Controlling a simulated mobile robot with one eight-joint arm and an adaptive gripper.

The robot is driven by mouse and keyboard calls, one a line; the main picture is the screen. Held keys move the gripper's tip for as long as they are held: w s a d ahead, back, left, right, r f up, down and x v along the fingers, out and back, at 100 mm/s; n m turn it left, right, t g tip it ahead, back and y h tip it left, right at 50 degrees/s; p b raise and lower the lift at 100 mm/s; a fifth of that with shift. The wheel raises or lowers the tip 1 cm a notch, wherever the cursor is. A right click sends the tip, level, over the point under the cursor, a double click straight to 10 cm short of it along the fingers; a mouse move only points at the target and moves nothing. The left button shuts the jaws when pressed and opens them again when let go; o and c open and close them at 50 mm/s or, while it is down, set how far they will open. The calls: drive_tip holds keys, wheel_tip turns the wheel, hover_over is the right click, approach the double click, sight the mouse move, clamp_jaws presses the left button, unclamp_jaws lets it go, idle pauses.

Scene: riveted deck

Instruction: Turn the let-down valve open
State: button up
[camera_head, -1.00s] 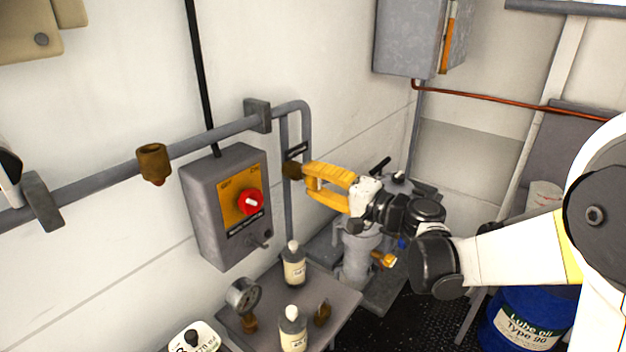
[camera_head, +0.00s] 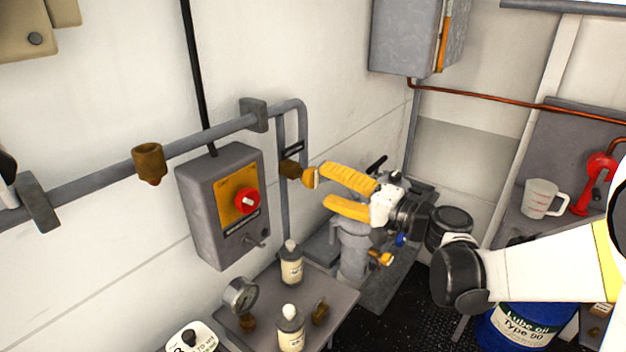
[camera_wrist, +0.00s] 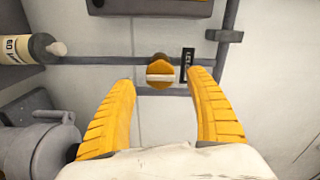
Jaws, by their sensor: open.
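The let-down valve (camera_head: 293,169) is a small brass-coloured body on the vertical grey pipe, under a black label plate (camera_head: 295,150). In the wrist view the valve (camera_wrist: 160,66) shows a pale straight handle bar lying level across its face, roughly along the pipe. A plate with partly readable lettering (camera_wrist: 188,64) is beside it. My gripper (camera_head: 325,187) has yellow fingers and is open and empty, to the right of the valve and apart from it. In the wrist view my gripper (camera_wrist: 161,80) has the valve between and beyond its fingertips.
A grey box with a red knob (camera_head: 246,201) is on the wall left of the valve. Bottles (camera_head: 291,266) and a gauge (camera_head: 240,295) stand on a small table below. A grey pump-like unit (camera_head: 354,250) stands beneath my gripper. A blue drum (camera_head: 520,325) is at lower right.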

drive_tip(key=v, duration=0.6)
drive_tip(key=shift+s+d, duration=0.2)
drive_tip(key=shift+d, duration=0.1)
